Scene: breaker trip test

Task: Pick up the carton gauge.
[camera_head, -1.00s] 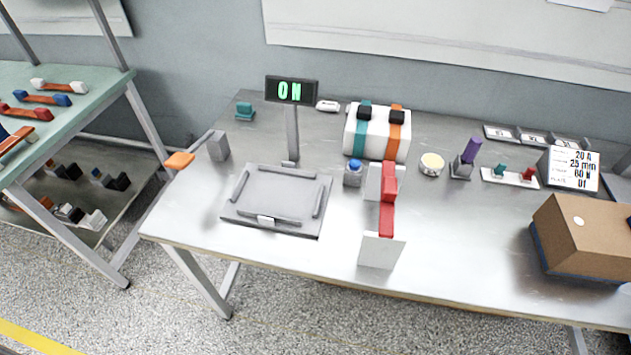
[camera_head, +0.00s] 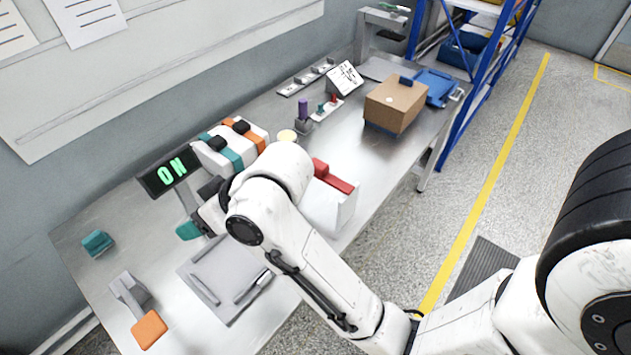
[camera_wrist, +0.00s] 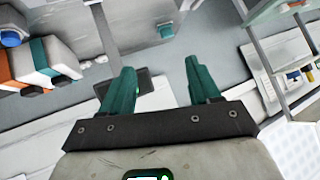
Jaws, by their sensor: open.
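No label marks the carton gauge. A piece with white end plates (camera_head: 328,205) joined by a red bar (camera_head: 333,176) looks most like a gauge, but I cannot be sure. It stands on the metal bench, partly hidden behind my arm in the head view. My gripper (camera_wrist: 160,66) is open, with two teal fingers spread and nothing between them. In the head view its teal fingertip (camera_head: 188,231) shows to the left of the red-and-white piece, above the bench near the grey tray (camera_head: 225,275). The red-and-white piece is not clear in the wrist view.
The lit ON display (camera_head: 172,172) stands close beside my gripper. A white block with teal and orange bands (camera_head: 232,146) lies behind it, also in the wrist view (camera_wrist: 61,57). A brown carton (camera_head: 395,102) stands farther right. An orange paddle (camera_head: 149,329) is at the front left.

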